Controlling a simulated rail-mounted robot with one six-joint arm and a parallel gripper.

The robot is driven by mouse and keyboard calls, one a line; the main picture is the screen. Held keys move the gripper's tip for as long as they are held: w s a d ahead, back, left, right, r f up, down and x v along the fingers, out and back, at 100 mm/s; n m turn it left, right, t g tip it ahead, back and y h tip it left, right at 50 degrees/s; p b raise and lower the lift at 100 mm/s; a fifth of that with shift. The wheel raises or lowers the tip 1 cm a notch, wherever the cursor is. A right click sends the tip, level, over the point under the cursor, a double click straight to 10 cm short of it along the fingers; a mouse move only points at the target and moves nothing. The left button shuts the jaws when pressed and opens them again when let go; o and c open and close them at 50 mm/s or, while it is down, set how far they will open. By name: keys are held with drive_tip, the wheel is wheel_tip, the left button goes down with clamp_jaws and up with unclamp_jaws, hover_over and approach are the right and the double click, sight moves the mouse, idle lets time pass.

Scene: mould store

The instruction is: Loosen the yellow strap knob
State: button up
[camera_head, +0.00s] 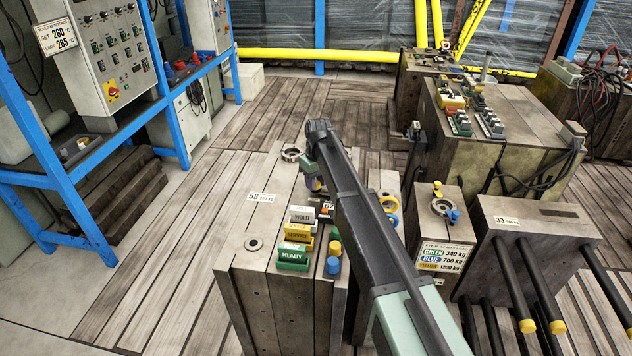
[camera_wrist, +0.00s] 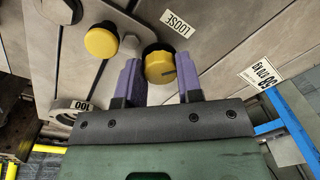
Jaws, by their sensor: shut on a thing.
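The yellow strap knob (camera_wrist: 160,67) shows in the wrist view as a round yellow cap with a dark upper rim, on a grey metal face beside a "LOOSE" label (camera_wrist: 177,23). My gripper (camera_wrist: 159,82) has its two purple fingers on either side of it and is shut on it. A second yellow round cap (camera_wrist: 101,41) lies to the left, clear of the fingers. In the head view my gripper (camera_head: 313,184) is at the top of the steel mould block (camera_head: 240,262); my arm hides most of the knob there.
Coloured tags (camera_head: 297,232) and yellow and blue caps (camera_head: 333,256) sit on the block near my arm. A smaller block with a ring (camera_head: 442,207) and a block with yellow-tipped bars (camera_head: 527,325) stand at right. Wooden floor is open at left, before the blue rack (camera_head: 178,135).

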sight(317, 182)
drive_tip(key=n, duration=0.6)
idle(0.5)
drive_tip(key=o, duration=0.9)
drive_tip(key=r+p, duration=1)
drive_tip(key=shift+w+d+r+p, duration=0.1)
drive_tip(key=shift+w+r+p, duration=0.2)
drive_tip(key=shift+r+p, duration=0.1)
